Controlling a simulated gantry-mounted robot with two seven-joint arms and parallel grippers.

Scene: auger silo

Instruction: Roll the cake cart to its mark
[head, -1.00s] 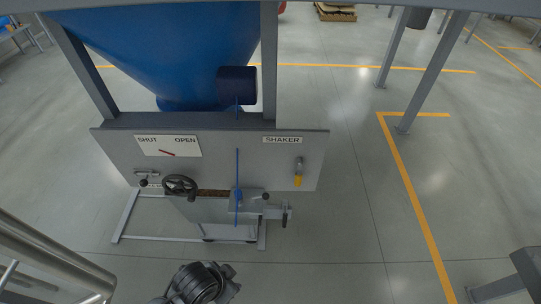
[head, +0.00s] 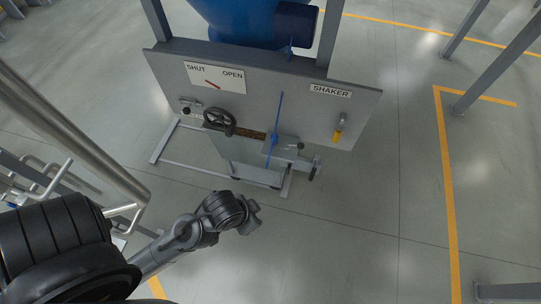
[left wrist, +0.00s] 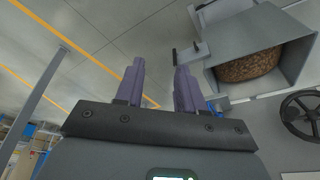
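The cake cart appears to be the grey box (head: 226,147) under the panel, with brown crumbly material at its top. It stands low, within a pale floor frame (head: 166,144). In the left wrist view the box (left wrist: 303,57) is at the upper right, its brown contents (left wrist: 250,66) showing. My left gripper (head: 254,216) is in front of and below the cart in the head view, apart from it. In the left wrist view its two purple fingers (left wrist: 159,64) are spread with nothing between them. My right gripper is not in view. I cannot tell which floor marking is the cart's mark.
A grey panel (head: 270,92) carries SHUT/OPEN and SHAKER labels, a black handwheel (head: 219,121), a blue lever (head: 274,126) and a yellow-tipped switch (head: 338,130). A blue silo (head: 235,22) stands behind.

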